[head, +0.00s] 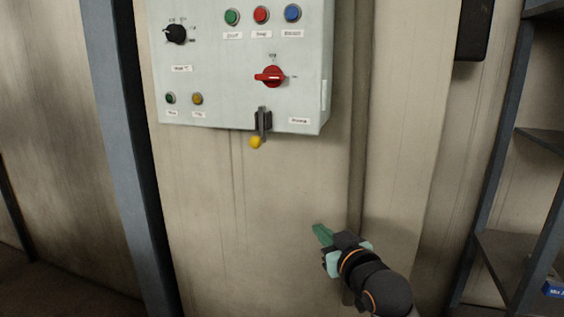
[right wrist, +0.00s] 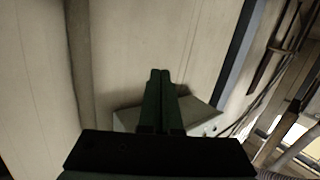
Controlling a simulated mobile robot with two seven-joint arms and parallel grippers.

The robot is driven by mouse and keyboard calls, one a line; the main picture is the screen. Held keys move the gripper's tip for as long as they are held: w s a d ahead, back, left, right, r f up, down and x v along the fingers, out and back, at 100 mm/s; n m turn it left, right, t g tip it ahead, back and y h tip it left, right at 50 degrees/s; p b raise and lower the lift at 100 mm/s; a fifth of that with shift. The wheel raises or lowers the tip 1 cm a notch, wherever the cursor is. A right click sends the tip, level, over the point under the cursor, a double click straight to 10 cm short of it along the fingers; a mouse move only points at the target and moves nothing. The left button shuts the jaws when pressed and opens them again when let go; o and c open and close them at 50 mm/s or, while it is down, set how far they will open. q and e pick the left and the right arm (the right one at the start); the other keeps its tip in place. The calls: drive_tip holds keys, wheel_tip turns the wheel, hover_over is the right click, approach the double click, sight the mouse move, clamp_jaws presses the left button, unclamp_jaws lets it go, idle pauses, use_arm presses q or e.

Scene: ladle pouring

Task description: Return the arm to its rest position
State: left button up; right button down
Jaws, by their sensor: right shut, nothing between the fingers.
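My right gripper (head: 320,232) is shut and empty, below and to the right of the control box in the head view. Its two green fingers lie together in the right wrist view (right wrist: 160,85), pointing at the bare wall. The pale control box (head: 215,100) hangs on the wall at the top. It carries a red rotary switch (head: 270,76), a black selector knob (head: 175,34) and several coloured buttons. A dark lever with a yellow ball (head: 256,142) hangs down at its bottom edge. The right fingers are apart from the box and the lever. My left gripper is not in view.
A blue-grey post (head: 125,140) stands left of the box. A dark metal shelf (head: 505,250) with a blue box (head: 554,287) is at the far right. The wall (head: 235,215) below the control box is clear. The control box's underside also shows in the right wrist view (right wrist: 203,112).

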drive_tip(key=s+d+f+m+g+h+p, duration=0.15)
drive_tip(key=s+f, duration=0.35)
drive_tip(key=f, duration=0.6)
drive_tip(key=s+d+f+g, duration=0.1)
drive_tip(key=s+d+f, duration=0.2)
drive_tip(key=s+f, duration=0.55)
drive_tip(key=s+d+f+g, duration=0.1)
drive_tip(key=s+d+f, duration=0.1)
drive_tip(key=s+f, duration=0.6)
drive_tip(key=s+d+f+m+g+h+p, duration=0.1)
drive_tip(key=s+d+f+g, duration=0.1)
drive_tip(key=s+f, duration=0.7)
drive_tip(key=shift+s, duration=1)
drive_tip(key=shift+g, duration=0.35)
